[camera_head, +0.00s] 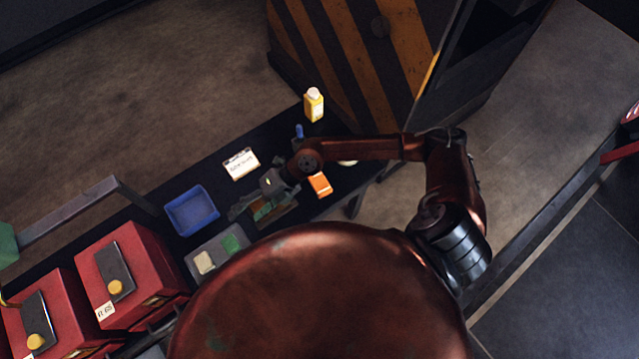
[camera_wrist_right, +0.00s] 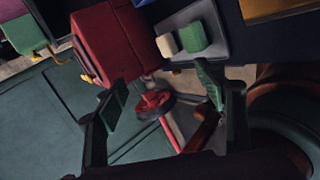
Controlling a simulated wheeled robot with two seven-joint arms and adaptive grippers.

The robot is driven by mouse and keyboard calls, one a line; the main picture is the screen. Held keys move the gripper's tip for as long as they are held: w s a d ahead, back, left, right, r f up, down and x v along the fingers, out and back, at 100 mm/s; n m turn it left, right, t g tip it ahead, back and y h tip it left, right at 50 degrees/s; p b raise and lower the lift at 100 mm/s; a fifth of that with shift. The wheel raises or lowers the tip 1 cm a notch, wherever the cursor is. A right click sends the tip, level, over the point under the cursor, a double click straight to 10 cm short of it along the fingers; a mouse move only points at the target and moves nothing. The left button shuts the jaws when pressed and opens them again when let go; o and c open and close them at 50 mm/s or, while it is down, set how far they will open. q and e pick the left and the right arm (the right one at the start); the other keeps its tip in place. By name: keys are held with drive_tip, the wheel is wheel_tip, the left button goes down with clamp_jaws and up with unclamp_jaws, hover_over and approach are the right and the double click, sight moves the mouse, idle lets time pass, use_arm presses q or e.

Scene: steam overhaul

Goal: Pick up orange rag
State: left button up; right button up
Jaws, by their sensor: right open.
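The orange rag (camera_head: 320,184) is a small, bright orange piece with a pale mark, lying on the dark bench just right of my right wrist in the head view. I cannot make it out in the right wrist view. My right gripper (camera_head: 247,206) hangs over the bench, left of the rag and apart from it. In the right wrist view its two fingers (camera_wrist_right: 165,90) are spread with nothing held between them. My left gripper is in neither view.
A grey tray (camera_head: 217,238) carries a cream block (camera_head: 204,262) and a green block (camera_head: 231,243). Nearby are a blue bin (camera_head: 192,189), a white card (camera_head: 241,163) and a yellow bottle (camera_head: 313,105). Red boxes (camera_head: 130,262) stand at left. A red handwheel (camera_wrist_right: 153,104) shows beyond my fingers.

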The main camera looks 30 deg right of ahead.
drive_tip(key=w+d+f+n+g+h, duration=0.1)
drive_tip(key=d+f+h, duration=0.25)
drive_tip(key=d, duration=0.35)
drive_tip(key=w+d+f+h, duration=0.1)
drive_tip(key=d+f+h, duration=0.2)
drive_tip(key=d+f, duration=0.35)
drive_tip(key=h, duration=0.4)
hover_over(320, 183)
drive_tip(key=a, duration=0.1)
drive_tip(key=shift+a+r, duration=0.1)
drive_tip(key=shift+r, duration=0.3)
drive_tip(key=shift+d+f, duration=0.2)
drive_tip(key=shift+f, duration=0.4)
drive_tip(key=shift+d+f, duration=0.2)
drive_tip(key=shift+f, duration=0.35)
drive_tip(key=f, duration=0.5)
drive_tip(key=shift+d+f+b, duration=0.2)
drive_tip(key=shift+d+b, duration=0.05)
drive_tip(key=shift+b, duration=0.15)
drive_tip(key=shift+c, duration=0.5)
drive_tip(key=c, duration=1.1)
